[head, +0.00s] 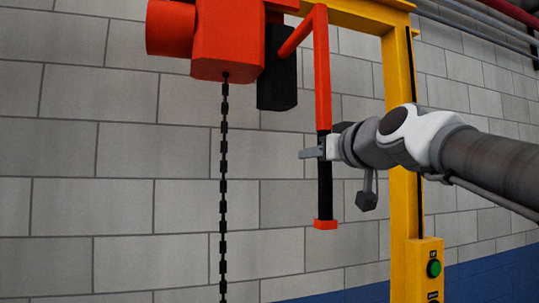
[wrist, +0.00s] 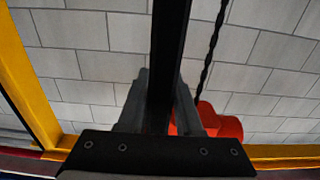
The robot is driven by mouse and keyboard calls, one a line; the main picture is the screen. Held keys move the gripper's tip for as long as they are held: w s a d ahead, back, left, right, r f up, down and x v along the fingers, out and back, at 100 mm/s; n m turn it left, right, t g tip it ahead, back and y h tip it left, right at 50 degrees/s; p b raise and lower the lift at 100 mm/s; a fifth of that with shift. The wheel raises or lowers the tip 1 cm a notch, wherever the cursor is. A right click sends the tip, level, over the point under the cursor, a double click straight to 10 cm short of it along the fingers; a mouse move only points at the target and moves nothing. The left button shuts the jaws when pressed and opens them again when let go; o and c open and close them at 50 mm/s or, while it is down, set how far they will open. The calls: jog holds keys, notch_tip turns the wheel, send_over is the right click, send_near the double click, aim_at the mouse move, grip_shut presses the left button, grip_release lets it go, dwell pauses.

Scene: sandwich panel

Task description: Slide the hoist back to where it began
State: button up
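The red hoist (head: 228,45) hangs from the yellow overhead beam (head: 355,14), with a black chain (head: 224,170) hanging below it. A red arm reaches out from the hoist to an upright handle with a black grip (head: 325,190) and a red end. My gripper (head: 314,153) is at the upper part of this grip, coming from the right. In the wrist view the dark grip (wrist: 168,50) runs between my two fingers, which lie close against both sides, so my gripper looks shut on it. The red hoist body shows partly behind the right finger (wrist: 225,125).
A yellow post (head: 400,90) stands right of the handle, behind my arm, and carries a box with a green button (head: 434,268). A grey block wall (head: 80,150) fills the background. Pipes (head: 480,30) run at the upper right. The space left of the chain looks clear.

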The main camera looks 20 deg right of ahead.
grip_shut()
dwell(1.1)
